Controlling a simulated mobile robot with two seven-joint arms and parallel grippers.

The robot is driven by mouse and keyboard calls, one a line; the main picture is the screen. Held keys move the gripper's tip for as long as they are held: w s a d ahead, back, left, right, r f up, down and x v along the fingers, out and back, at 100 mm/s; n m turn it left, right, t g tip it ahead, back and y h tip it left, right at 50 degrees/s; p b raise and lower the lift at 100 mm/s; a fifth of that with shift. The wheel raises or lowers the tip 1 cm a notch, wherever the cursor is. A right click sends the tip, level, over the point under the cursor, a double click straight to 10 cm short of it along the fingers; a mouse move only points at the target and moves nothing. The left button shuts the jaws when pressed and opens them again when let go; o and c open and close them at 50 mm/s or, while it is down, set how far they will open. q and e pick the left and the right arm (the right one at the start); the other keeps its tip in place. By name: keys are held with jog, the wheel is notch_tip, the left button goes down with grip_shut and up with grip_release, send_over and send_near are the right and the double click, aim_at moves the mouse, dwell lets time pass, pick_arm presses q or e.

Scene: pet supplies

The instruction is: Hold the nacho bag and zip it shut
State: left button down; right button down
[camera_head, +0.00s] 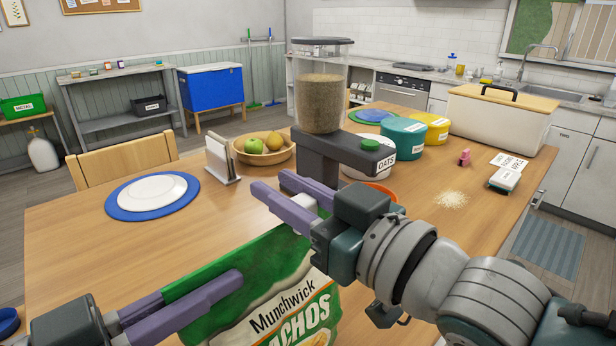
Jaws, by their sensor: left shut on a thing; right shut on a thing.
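The green and white nacho bag (285,285) is upright at the front of the table, its lower part cut off by the picture's edge. My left gripper (198,294) is shut on the bag's left upper part, with purple fingers on either side of it. My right gripper (290,203) is at the bag's right upper end. It is shut on a small white piece (304,201) that looks like the bag's zip slider. The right fingers and wrist hide much of the bag's top right edge, so I cannot tell how far the zip is closed.
A dispenser (320,100) stands just behind my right gripper. An orange bowl (381,190) is partly hidden behind my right wrist. A blue mat with a white plate (152,192), a napkin holder (222,160) and a fruit bowl (262,152) stand farther back. Crumbs (452,199) lie at the right.

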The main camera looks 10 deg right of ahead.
jog(key=s+a, duration=0.6)
jog(key=a, duration=0.2)
jog(key=shift+s+a, duration=0.3)
jog(key=shift+a, duration=0.05)
dwell(0.4)
jog(key=shift+c, duration=2.3)
grip_release()
jog(key=shift+c, duration=0.5)
jog(key=shift+s+d, duration=0.15)
jog(key=shift+d, duration=0.55)
jog(key=v, duration=1.3)
jog(key=shift+w+d, duration=0.15)
jog(key=shift+w, duration=0.05)
